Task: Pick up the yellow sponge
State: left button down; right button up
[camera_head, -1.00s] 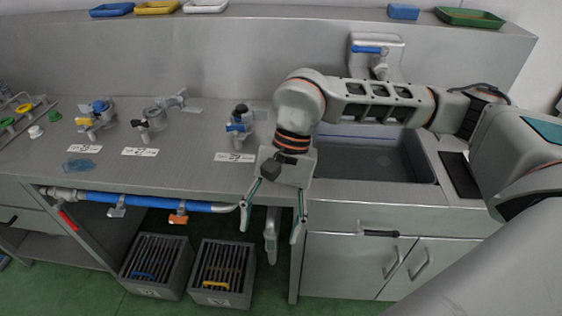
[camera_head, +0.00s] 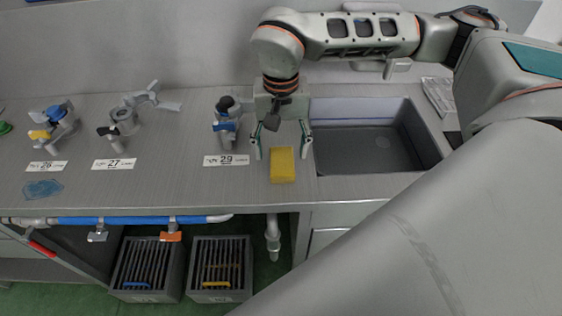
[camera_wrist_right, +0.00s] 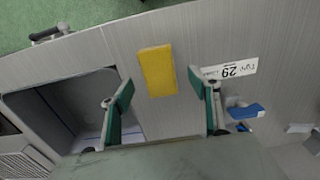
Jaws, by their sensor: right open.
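The yellow sponge (camera_head: 283,165) is a rectangular block lying on the steel counter, just left of the sink, in the head view. It also shows in the right wrist view (camera_wrist_right: 158,71), beyond the fingertips and between their lines. My right gripper (camera_head: 280,153) is open and empty, its fingers pointing toward the sponge from its far side. In the right wrist view the two green-padded fingers (camera_wrist_right: 160,89) are spread wide, with the sponge apart from both. My left gripper is not in view.
The sink (camera_head: 370,150) is right of the sponge. The number 29 label (camera_head: 226,160) and a valve with a blue handle (camera_head: 226,125) stand to its left. The counter's front edge is close, with a blue pipe (camera_head: 130,219) and slatted crates (camera_head: 222,268) below.

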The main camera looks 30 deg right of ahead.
aim_at(282, 160)
jog(key=f, duration=0.3)
jog(key=shift+d+f, duration=0.2)
jog(key=shift+f, duration=0.2)
jog(key=shift+w+f, duration=0.1)
jog(key=shift+f, duration=0.35)
jog(key=c, duration=1)
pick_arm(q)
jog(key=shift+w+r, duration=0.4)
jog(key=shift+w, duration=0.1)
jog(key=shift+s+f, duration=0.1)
pick_arm(e)
jog(key=shift+r, duration=0.15)
